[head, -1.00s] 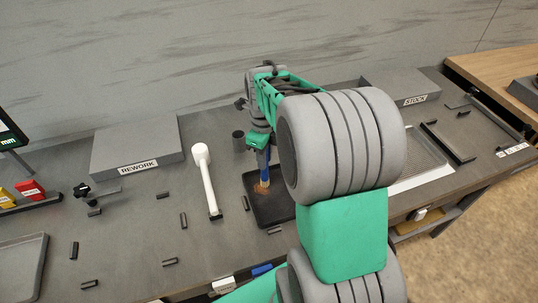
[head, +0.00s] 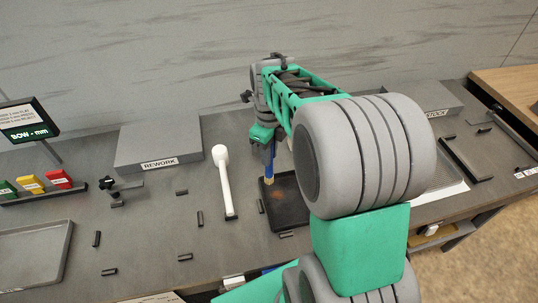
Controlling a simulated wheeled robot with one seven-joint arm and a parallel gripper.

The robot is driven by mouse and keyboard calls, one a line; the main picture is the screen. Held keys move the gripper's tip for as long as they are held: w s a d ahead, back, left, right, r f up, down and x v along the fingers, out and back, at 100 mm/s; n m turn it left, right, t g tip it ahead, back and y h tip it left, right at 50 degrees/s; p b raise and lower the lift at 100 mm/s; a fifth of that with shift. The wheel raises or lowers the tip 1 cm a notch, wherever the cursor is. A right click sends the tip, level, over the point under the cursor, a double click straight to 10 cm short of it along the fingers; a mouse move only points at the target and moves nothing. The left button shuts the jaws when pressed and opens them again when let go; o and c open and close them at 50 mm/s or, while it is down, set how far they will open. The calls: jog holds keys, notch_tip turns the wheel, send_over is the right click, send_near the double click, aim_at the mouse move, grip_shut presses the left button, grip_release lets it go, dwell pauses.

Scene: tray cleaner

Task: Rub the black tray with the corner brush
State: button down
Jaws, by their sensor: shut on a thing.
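The black tray (head: 291,213) lies on the grey bench in the middle of the head view. A brownish patch shows on its floor, and my arm hides its right part. My gripper (head: 267,146) points down above the tray's far left side. It is shut on the corner brush (head: 271,161), which has a blue handle and a pale tan tip. The brush is nearly upright, with its tip at the tray's far left corner. I cannot tell whether the tip touches the tray. The fingertips are small and hard to make out.
A white long-handled tool (head: 226,184) lies close left of the tray. A grey REWORK block (head: 160,146) stands at the back left. Several small dark bars lie on the bench. A grey tray (head: 35,255) is at far left, and a STOCK block (head: 440,98) at right.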

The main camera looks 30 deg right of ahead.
notch_tip(320, 180, up, 2)
jog(key=shift+r+p, duration=0.1)
jog(key=shift+p, duration=0.4)
